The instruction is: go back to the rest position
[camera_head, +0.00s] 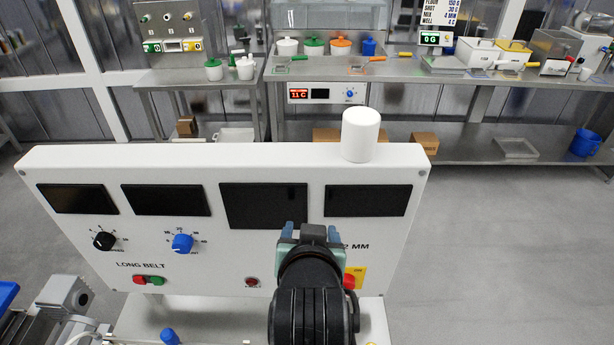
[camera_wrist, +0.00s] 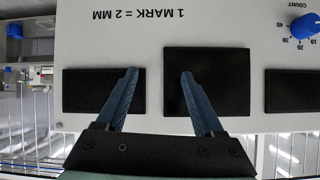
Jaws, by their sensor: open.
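My gripper (camera_head: 308,232) is in front of the white control panel (camera_head: 90,163), low and right of the panel's middle in the head view. My arm behind it hides part of the panel's lower edge. In the wrist view my gripper (camera_wrist: 158,88) has its two blue-grey fingers spread apart, with nothing between them. The fingers overlap two dark displays of the panel (camera_wrist: 100,40). I cannot tell the exact gap between fingertips and panel.
The panel carries a black knob (camera_head: 104,241), a blue knob (camera_head: 182,243) and several buttons. A white cylinder (camera_head: 360,135) stands on its top edge. Steel benches (camera_head: 420,75) with lidded pots stand behind. Grey floor (camera_head: 500,250) lies open on the right.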

